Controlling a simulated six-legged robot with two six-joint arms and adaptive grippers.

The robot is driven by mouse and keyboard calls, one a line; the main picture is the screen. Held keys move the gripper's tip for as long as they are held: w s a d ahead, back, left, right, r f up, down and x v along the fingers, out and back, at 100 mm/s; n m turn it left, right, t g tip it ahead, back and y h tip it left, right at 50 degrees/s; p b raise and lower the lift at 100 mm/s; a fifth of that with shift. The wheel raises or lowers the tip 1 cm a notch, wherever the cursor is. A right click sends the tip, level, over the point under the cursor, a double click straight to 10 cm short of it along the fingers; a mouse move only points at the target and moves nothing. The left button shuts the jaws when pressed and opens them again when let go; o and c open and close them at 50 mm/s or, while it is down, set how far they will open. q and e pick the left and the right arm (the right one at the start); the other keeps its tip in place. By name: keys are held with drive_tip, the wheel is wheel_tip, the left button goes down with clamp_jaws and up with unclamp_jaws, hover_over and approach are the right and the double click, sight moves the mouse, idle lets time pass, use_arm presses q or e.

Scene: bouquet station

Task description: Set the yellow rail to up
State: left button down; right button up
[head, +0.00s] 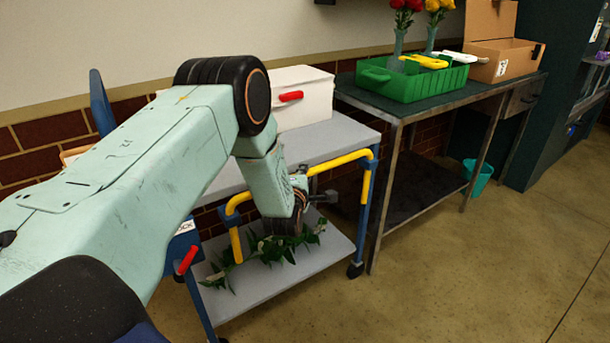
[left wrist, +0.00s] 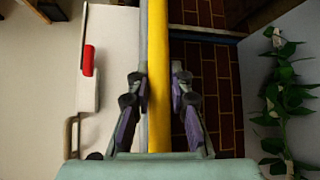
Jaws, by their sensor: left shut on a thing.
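The yellow rail (head: 340,161) runs along the near side of the cart, with bent ends reaching downward at left and right. Its middle is hidden behind my left gripper (head: 300,197) in the head view. In the left wrist view the rail (left wrist: 158,40) runs straight between the two fingers of my left gripper (left wrist: 157,88), which is shut on it. In the head view the rail's straight part lies about level with the cart's top shelf (head: 335,138). My right gripper is in neither view.
A white box (head: 303,110) with a red handle stands on the cart. Leafy green stems (head: 270,248) lie on its lower shelf (head: 325,250). At right a workbench (head: 480,88) bears a green tray (head: 400,88) and a cardboard box (head: 505,60). The floor in front is clear.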

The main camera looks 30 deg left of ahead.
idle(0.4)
use_arm(q)
drive_tip(key=shift+r+p, duration=0.45)
drive_tip(key=shift+r, duration=0.1)
wheel_tip(320, 180, up, 13)
drive_tip(key=p, duration=0.7)
drive_tip(key=shift+w+f, duration=0.15)
drive_tip(key=c, duration=1.3)
unclamp_jaws()
drive_tip(key=shift+o, duration=0.5)
drive_tip(key=shift+f, duration=0.1)
drive_tip(key=shift+s, duration=0.25)
